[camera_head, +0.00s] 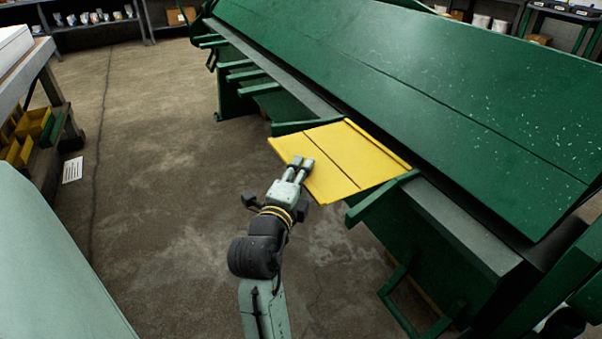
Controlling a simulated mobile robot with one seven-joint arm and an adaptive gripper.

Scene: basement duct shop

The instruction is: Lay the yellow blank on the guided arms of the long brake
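The yellow blank (350,160) is a flat sheet with dark lines across it. It lies at the front of the green long brake (440,90). Its far edge is close to the brake's bed, and its near left part sticks out over the floor. A green guided arm (383,197) shows at its right end, and another arm (300,126) shows at its far left corner. My gripper (302,161) is at the blank's near left edge, with both fingers seen over its top face. A small gap shows between the fingertips. The blank's underside is hidden.
More green arms (245,75) stick out along the brake to the left. A bench with yellow bins (35,122) stands at the left. A pale green surface (45,265) fills the lower left. The concrete floor (150,150) between is clear.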

